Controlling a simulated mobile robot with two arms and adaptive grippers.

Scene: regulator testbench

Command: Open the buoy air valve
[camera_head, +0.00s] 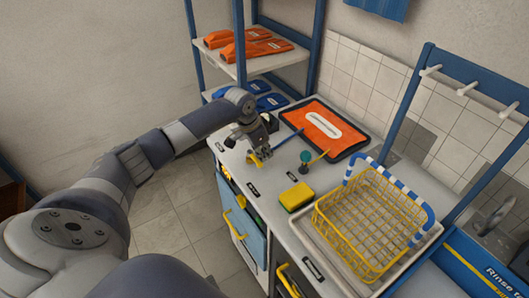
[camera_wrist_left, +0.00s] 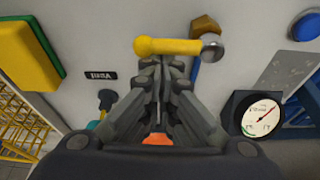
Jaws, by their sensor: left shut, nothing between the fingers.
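A valve with a yellow lever handle (camera_wrist_left: 168,47) shows at the top of the left wrist view, with a round grey end and a brass hex part (camera_wrist_left: 206,27) beside it. The yellow handle also shows on the bench in the head view (camera_head: 254,159). My left gripper (camera_wrist_left: 160,68) is shut and empty, its fingertips right at the lever; I cannot tell whether they touch. In the head view the left gripper (camera_head: 262,150) is over the bench's front edge, partly hiding the valve. My right gripper is not in view.
A dial gauge (camera_wrist_left: 258,116) is close to the right of the fingers. A green-knobbed part (camera_head: 306,156), a yellow-green sponge (camera_head: 298,196) and a yellow wire basket (camera_head: 365,225) are to the right. An orange panel (camera_head: 338,145) lies behind. Shelves (camera_head: 260,62) stand at the back.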

